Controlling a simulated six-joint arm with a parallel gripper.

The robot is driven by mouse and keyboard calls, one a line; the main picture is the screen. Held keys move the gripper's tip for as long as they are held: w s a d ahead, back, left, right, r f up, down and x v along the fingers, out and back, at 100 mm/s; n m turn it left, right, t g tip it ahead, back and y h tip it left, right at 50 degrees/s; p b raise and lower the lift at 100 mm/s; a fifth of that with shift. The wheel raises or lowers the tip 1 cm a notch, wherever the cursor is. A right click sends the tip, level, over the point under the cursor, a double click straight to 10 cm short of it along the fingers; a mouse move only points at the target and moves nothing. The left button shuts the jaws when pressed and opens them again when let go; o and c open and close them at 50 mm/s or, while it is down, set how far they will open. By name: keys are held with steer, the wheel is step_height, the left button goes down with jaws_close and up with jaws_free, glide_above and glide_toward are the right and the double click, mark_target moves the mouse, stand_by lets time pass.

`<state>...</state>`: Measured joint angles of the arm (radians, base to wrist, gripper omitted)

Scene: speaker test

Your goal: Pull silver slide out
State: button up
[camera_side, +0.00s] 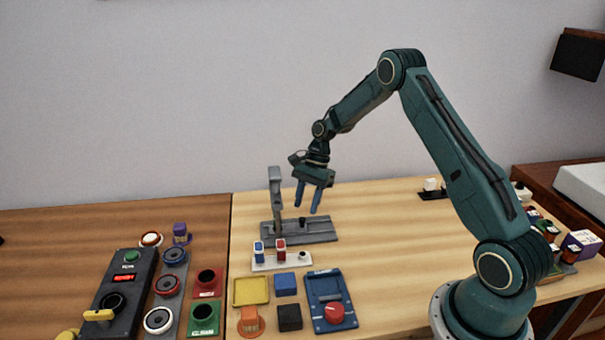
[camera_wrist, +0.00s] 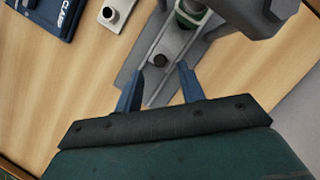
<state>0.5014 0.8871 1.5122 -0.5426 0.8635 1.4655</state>
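The grey slide fixture (camera_side: 318,233) lies on the light wooden table, with a grey upright post (camera_side: 275,190) at its left part. A small dark knob (camera_side: 302,221) stands on its rail. In the wrist view the silver rail (camera_wrist: 165,72) shows with a black round knob (camera_wrist: 160,60) and a green and white round part (camera_wrist: 190,15) under the grey post head. My gripper (camera_side: 308,212) is above the fixture, pointing down, open and empty. In the wrist view its blue fingertips (camera_wrist: 160,75) are spread, with the knob appearing just beyond and between them.
In front of the fixture is a white holder (camera_side: 282,262) with blue and red pieces. Nearer are a yellow tray (camera_side: 251,291), a blue block (camera_side: 286,284), a black block (camera_side: 289,317) and a blue clamp box (camera_side: 331,300). Table right of the fixture is clear.

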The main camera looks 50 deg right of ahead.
mark_target(303, 218)
steer(key=shift+x, duration=1.7)
jaws_close()
